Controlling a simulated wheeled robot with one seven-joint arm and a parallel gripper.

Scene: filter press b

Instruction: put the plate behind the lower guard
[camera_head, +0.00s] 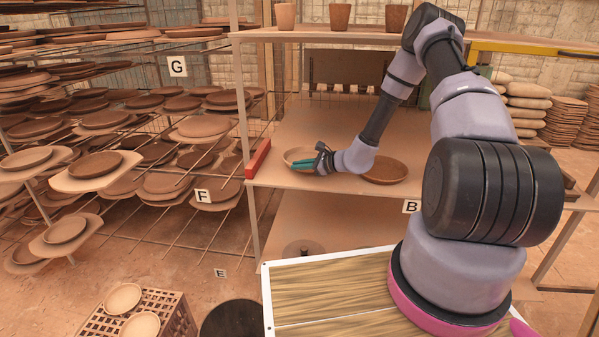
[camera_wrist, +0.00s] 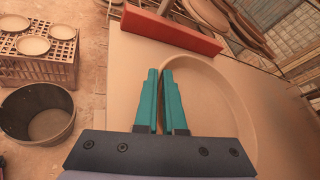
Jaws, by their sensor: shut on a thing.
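A pale round plate (camera_head: 296,153) is at the left part of the middle shelf board (camera_head: 340,125). It also shows large in the wrist view (camera_wrist: 218,100). My gripper (camera_head: 297,165) is shut on its rim, with the teal fingers (camera_wrist: 160,73) nearly together there. The plate is on or just above the board; I cannot tell which. The red guard (camera_head: 258,159) stands along the board's left edge, just left of the plate. In the wrist view the guard (camera_wrist: 172,30) lies beyond the fingertips, close to the plate's far rim. My gripper covers part of the plate.
A darker brown plate (camera_head: 385,171) lies on the same board, right of my gripper. A rack with many plates (camera_head: 103,119) stands left of the guard. Cups (camera_head: 340,16) stand on the upper shelf. A crate with plates (camera_head: 150,312) and a dark bucket (camera_wrist: 38,112) are on the floor.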

